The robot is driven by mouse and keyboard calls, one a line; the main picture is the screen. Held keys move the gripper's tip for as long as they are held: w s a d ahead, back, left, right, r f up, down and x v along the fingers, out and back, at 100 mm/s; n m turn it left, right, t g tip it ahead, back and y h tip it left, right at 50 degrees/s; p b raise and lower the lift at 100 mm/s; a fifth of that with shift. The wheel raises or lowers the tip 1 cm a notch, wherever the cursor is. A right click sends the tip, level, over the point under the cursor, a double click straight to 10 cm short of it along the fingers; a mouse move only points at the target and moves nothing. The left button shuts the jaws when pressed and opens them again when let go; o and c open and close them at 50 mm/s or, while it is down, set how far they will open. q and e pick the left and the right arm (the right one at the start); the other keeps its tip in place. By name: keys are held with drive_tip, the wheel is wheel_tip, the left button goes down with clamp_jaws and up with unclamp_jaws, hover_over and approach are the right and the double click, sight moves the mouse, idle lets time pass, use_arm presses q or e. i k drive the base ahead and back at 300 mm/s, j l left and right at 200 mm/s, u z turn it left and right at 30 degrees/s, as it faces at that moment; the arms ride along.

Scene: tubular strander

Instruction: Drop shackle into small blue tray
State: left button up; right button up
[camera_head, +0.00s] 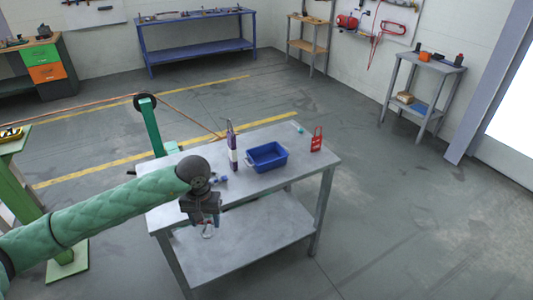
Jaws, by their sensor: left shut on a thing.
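The small blue tray (267,156) stands on the grey table near its middle. My left gripper (206,222) hangs over the table's front left edge, to the left of the tray and nearer to me. It is shut on a small metal piece, which looks like the shackle (207,232), showing below the fingertips. The shackle is apart from the tray. My right gripper is out of view.
The grey table (300,178) has a lower shelf. A purple and white bottle-like item (232,150) stands left of the tray, a red tag-like item (316,140) right of it. Small blue parts (220,180) lie near my gripper.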

sight(258, 162)
drive_tip(key=i+l+u, duration=0.1)
drive_tip(key=i+l, duration=0.4)
drive_tip(key=i+l+u, duration=0.15)
drive_tip(key=i+l, duration=0.3)
drive_tip(key=l, duration=0.3)
drive_tip(key=i+l+u, duration=0.1)
drive_tip(key=l, duration=0.55)
drive_tip(key=i+l, duration=0.15)
drive_tip(key=l, duration=0.55)
drive_tip(key=i+l+u, duration=0.15)
drive_tip(key=l, duration=0.5)
drive_tip(key=k+l, duration=0.1)
drive_tip(key=l, duration=0.45)
drive_tip(key=k+u, duration=0.05)
